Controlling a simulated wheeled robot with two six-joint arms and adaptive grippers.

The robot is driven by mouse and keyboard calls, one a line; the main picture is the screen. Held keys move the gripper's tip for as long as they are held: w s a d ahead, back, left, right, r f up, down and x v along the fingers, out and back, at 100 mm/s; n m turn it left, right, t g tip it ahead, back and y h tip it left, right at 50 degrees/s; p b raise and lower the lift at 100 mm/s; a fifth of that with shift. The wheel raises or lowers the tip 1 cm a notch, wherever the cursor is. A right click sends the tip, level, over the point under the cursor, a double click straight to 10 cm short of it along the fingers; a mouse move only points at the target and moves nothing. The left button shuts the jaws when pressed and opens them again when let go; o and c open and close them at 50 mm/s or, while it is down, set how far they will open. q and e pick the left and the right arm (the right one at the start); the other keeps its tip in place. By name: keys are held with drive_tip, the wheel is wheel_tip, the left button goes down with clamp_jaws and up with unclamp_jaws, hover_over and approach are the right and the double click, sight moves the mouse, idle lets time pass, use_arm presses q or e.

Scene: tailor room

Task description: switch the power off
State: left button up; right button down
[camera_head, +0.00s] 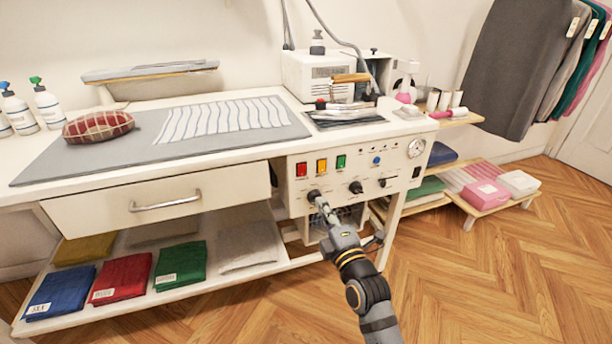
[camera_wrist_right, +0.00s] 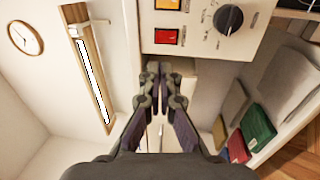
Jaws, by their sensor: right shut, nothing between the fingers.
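The control panel (camera_head: 372,157) is on the front right of the white workbench. It has a red switch (camera_head: 302,169), an amber switch (camera_head: 322,165) and a green switch (camera_head: 341,161) in a row, with black knobs below, including the left knob (camera_head: 314,196). In the right wrist view, the red switch (camera_wrist_right: 168,37), amber switch (camera_wrist_right: 168,4) and a black knob (camera_wrist_right: 228,18) show. My right gripper (camera_head: 322,210) is shut and empty, just in front of the panel's lower left; its fingertips (camera_wrist_right: 158,70) show near the panel edge. Contact cannot be told. My left gripper is not in view.
A drawer (camera_head: 165,204) with a metal handle lies left of the panel. Folded fabrics, including a red one (camera_head: 122,277), lie on the lower shelf. A pressure gauge (camera_head: 416,148) is at the panel's upper right. The wooden floor (camera_head: 500,270) to the right is clear.

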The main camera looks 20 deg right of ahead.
approach(302, 167)
drive_tip(key=w, duration=0.2)
drive_tip(key=w+b, duration=0.1)
drive_tip(key=w, duration=0.2)
drive_tip(key=shift+w+r, duration=0.1)
drive_tip(key=shift+w, duration=0.3)
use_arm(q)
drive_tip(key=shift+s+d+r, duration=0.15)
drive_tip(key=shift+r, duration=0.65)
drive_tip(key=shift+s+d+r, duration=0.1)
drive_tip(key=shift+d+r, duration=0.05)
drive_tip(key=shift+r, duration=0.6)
use_arm(e)
drive_tip(key=shift+w+r, duration=0.15)
drive_tip(key=shift+w, duration=0.35)
